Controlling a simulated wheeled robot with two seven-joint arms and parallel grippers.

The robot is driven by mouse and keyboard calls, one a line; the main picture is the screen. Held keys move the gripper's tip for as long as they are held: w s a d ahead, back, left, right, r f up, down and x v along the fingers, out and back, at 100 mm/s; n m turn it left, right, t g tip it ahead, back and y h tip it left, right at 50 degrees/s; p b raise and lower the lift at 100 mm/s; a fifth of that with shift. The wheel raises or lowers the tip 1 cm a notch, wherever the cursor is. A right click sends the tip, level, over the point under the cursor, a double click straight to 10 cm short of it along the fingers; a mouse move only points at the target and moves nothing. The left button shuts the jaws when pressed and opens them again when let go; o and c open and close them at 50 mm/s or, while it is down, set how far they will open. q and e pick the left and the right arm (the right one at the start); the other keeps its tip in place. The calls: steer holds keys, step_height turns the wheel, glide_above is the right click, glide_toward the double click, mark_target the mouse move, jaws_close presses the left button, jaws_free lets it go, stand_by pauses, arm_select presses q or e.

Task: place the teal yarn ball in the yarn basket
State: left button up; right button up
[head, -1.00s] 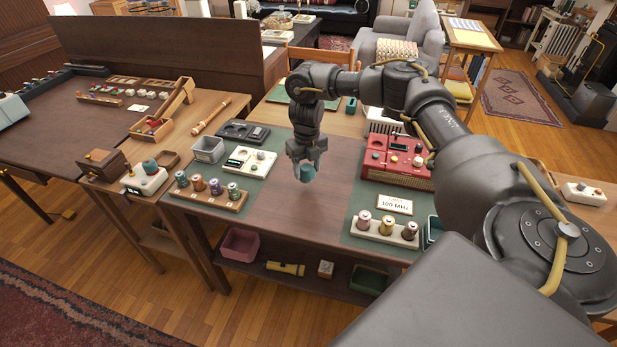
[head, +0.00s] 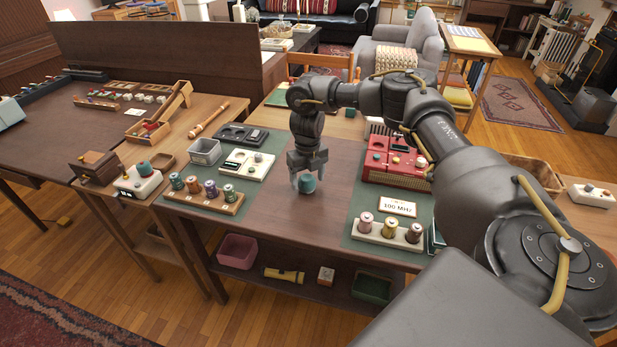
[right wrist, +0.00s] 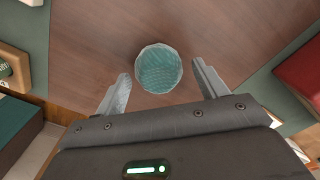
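A small round teal thing, which looks like the teal yarn ball (head: 307,184), is over the bare middle of the wooden table. In the right wrist view the teal ball (right wrist: 159,70) has a pale faceted edge. My right gripper (head: 307,178) points down at it. In the right wrist view its two fingers (right wrist: 160,70) are apart, with a gap on each side of the ball. I cannot tell whether the ball touches the tabletop. A wicker basket (head: 533,172), perhaps the yarn basket, shows partly behind my right arm. My left gripper is not in view.
A rack of several spools (head: 206,195) stands left of the ball. A spool stand (head: 385,236), a number card (head: 398,207) and a red device (head: 392,165) stand to the right. A low shelf (head: 310,288) holds boxes and a flashlight. Bare wood surrounds the ball.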

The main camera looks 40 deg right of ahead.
mark_target(307, 178)
arm_select(q)
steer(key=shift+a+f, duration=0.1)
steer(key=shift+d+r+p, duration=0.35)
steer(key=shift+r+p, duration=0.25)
steer(key=shift+p, duration=0.2)
arm_select(e)
step_height(307, 178, up, 12)
steer(key=shift+a+r, duration=0.15)
